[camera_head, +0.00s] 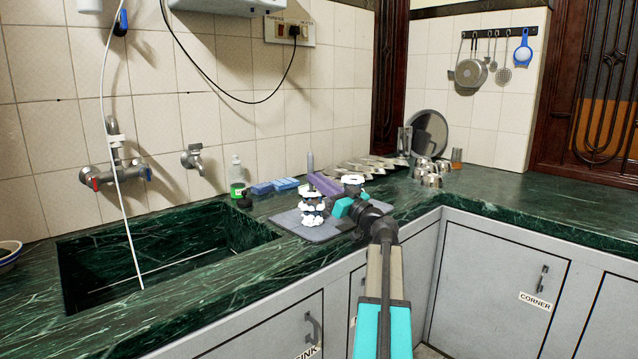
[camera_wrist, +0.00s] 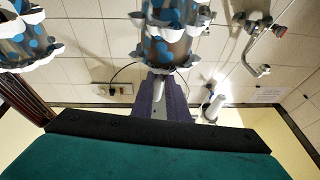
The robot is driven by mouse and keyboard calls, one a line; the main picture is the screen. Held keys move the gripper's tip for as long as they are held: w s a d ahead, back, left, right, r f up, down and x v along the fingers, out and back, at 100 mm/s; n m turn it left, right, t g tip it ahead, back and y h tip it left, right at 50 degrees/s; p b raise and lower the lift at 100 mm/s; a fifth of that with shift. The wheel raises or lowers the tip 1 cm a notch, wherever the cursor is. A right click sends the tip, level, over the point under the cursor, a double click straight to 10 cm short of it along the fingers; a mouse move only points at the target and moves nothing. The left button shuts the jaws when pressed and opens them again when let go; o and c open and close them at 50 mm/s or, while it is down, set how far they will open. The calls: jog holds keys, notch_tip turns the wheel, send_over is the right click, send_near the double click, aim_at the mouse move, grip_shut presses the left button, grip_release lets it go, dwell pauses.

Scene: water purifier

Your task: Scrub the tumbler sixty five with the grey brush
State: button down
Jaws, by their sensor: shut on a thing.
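My gripper (camera_head: 314,180), with long purple fingers, is shut on a grey rod-like handle (camera_head: 310,160), which I take for the grey brush. The handle stands upright above a tumbler (camera_head: 312,205) with white wavy bands and blue dots. The brush's lower end is hidden, so I cannot tell whether it is inside the tumbler. A similar tumbler (camera_head: 353,184) stands to the right, partly behind my gripper. In the wrist view one tumbler (camera_wrist: 168,45) shows just beyond the purple fingers and another (camera_wrist: 22,45) at the upper left. No number is readable on either.
A grey mat (camera_head: 287,221) lies under the tumblers. The empty green marble sink (camera_head: 165,255) is to the left. Blue sponges (camera_head: 274,187) and a soap bottle (camera_head: 237,178) stand near the wall. Several steel cups (camera_head: 430,172) stand at the right. The right counter (camera_head: 530,195) is clear.

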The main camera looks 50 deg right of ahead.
jog(key=shift+s+d+b, duration=0.1)
jog(key=shift+s+b, duration=0.25)
jog(key=shift+b, duration=0.1)
jog(key=shift+s+d+f+b, duration=0.15)
jog(key=shift+d+b, duration=0.25)
jog(key=shift+b, duration=0.25)
dwell(0.3)
jog(key=shift+d+b, duration=0.35)
jog(key=shift+b, duration=0.25)
jog(key=shift+w+d+b, duration=0.2)
jog(key=shift+w+b, duration=0.3)
jog(key=shift+b, duration=0.15)
jog(key=shift+w+a+b, duration=0.15)
jog(key=shift+w+b, duration=0.2)
jog(key=shift+b, duration=0.15)
dwell(0.6)
jog(key=shift+w+a+b, duration=0.2)
jog(key=shift+a+b, duration=0.25)
jog(key=shift+b, duration=0.1)
jog(key=shift+a, duration=0.15)
jog(key=shift+a+b, duration=0.25)
jog(key=shift+b, duration=0.2)
jog(key=shift+s, duration=0.3)
